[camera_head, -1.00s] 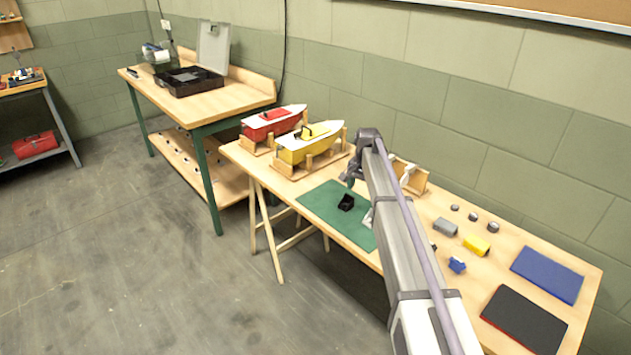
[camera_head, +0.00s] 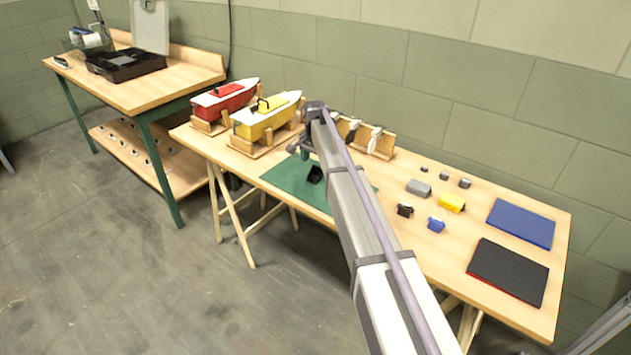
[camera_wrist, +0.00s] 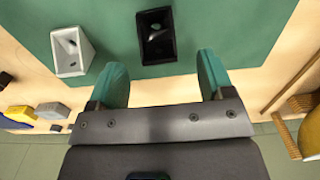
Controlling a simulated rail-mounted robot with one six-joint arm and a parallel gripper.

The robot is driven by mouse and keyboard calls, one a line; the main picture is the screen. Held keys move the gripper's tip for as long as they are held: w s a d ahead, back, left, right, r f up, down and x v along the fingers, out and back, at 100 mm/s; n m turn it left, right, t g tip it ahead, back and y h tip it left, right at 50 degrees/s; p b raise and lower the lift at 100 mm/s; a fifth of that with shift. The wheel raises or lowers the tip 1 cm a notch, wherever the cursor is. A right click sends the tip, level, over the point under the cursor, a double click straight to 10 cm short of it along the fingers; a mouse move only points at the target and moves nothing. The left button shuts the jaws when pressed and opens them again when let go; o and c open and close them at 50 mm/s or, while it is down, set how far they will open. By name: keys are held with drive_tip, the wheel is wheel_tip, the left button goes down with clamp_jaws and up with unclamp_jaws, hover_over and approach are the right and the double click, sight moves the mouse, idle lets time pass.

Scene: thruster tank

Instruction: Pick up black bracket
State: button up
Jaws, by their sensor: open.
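The black bracket (camera_head: 315,174) is a small hollow piece with a square opening, lying on the green mat (camera_head: 283,178). In the wrist view the black bracket (camera_wrist: 155,36) lies beyond the fingertips, roughly in line with the gap between them, and apart from both. My gripper (camera_wrist: 163,66) is open and empty, with two teal finger pads. In the head view my gripper (camera_head: 303,150) is small, just up and left of the bracket. A white bracket (camera_wrist: 72,51) of similar shape lies left of the black one in the wrist view; my arm hides it in the head view.
Red (camera_head: 225,100) and yellow (camera_head: 267,117) boats stand on wooden cradles at the table's left. A propeller rack (camera_head: 380,144) stands behind my arm. Small dark (camera_head: 404,210), blue (camera_head: 436,224), grey and yellow blocks and two flat pads (camera_head: 521,223) lie to the right.

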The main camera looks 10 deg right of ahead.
sight(316, 177)
wheel_tip(316, 177, down, 5)
drive_tip(key=b, duration=0.4)
drive_tip(key=shift+d+f, duration=0.1)
drive_tip(key=shift+s+r, duration=0.1)
drive_tip(key=shift+r, duration=0.15)
drive_tip(key=shift+c, duration=0.2)
drive_tip(key=c, duration=1)
drive_tip(key=shift+o, duration=0.2)
wheel_tip(316, 177, up, 10)
drive_tip(key=p, duration=1)
